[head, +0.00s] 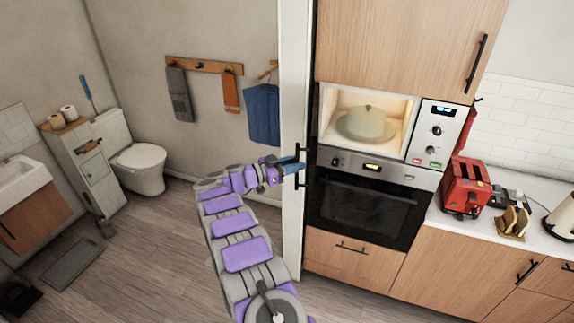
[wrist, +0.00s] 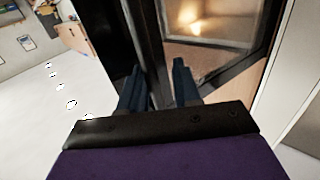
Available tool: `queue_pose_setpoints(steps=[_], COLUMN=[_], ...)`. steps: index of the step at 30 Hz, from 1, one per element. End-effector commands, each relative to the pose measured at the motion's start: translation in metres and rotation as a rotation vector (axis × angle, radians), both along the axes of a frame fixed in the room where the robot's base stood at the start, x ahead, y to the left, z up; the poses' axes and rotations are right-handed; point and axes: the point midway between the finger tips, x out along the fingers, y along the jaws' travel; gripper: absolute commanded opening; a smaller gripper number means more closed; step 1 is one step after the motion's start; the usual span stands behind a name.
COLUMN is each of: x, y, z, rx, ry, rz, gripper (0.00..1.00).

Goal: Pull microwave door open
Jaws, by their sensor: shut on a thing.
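The microwave (head: 366,122) is built into the wood cabinet above the oven. Its lit inside shows openly, with a pale domed cover (head: 366,123) in it. Its control panel (head: 437,130) is on the right. The microwave door seems swung out to the left, nearly edge-on in the head view. My gripper (head: 299,165) is at a dark upright handle there. In the wrist view, my two blue fingers (wrist: 157,64) stand either side of the dark handle bar (wrist: 154,42), shut on it. The glass door panel (wrist: 215,28) with warm light is right of them. The exact contact is hidden.
A white upright panel (head: 295,60) stands just left of the cabinet, close to my gripper. The oven (head: 365,200) is below the microwave. A red toaster (head: 465,187) is on the right counter. The floor (head: 160,260) at left is clear toward the toilet (head: 140,165).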

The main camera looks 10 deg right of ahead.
Motion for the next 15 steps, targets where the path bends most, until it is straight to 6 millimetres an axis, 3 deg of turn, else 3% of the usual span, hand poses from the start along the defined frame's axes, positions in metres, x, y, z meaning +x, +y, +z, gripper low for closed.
queue_pose_setpoints(steps=[4,15], x=[0.0017,-0.0018], y=[0.0119,0.0087], z=[0.0011,0.0022], rx=[-0.011,-0.007], ry=[-0.002,-0.003], rz=[0.007,0.005], gripper=[0.34,0.34])
